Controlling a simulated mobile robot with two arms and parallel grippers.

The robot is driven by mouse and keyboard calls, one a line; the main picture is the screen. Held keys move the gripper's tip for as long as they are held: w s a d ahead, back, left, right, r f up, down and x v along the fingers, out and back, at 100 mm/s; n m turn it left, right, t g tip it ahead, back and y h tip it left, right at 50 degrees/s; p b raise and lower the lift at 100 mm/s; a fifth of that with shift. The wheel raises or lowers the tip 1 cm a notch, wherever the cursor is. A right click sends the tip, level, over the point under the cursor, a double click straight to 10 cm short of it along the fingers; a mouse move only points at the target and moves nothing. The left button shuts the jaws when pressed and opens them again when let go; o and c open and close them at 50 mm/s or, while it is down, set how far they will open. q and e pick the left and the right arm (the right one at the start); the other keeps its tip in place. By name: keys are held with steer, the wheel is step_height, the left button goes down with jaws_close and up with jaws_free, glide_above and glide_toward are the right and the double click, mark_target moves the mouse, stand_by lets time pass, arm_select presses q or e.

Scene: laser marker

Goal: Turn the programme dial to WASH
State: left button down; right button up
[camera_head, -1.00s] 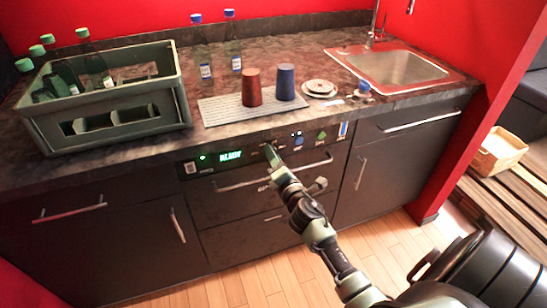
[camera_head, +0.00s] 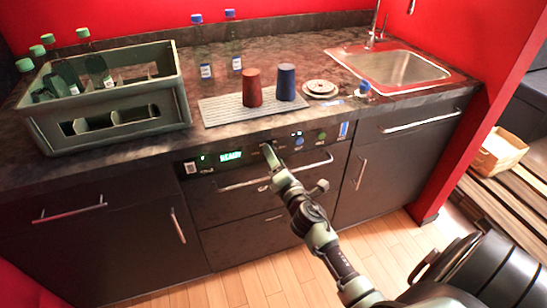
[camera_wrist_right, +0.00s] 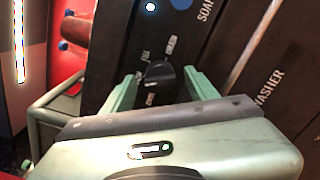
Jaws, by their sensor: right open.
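The programme dial (camera_wrist_right: 158,75) is a round black knob on the dark machine front in the right wrist view. Small white labels ring it; one looks like DRAIN and the others are too small to read surely. Which label the dial points to I cannot tell. My right gripper (camera_wrist_right: 160,82) is open, with one green finger on each side of the dial; contact is not clear. In the head view my right gripper (camera_head: 268,150) is at the control panel and hides the dial. My left gripper is not in view.
A green display (camera_head: 230,156) reads READY, left of my right gripper. A bar handle (camera_head: 318,163) runs just below the panel. A bottle crate (camera_head: 110,140) and cups stand on the counter above.

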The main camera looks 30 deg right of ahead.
steer(key=v, duration=0.7)
stand_by(0.3)
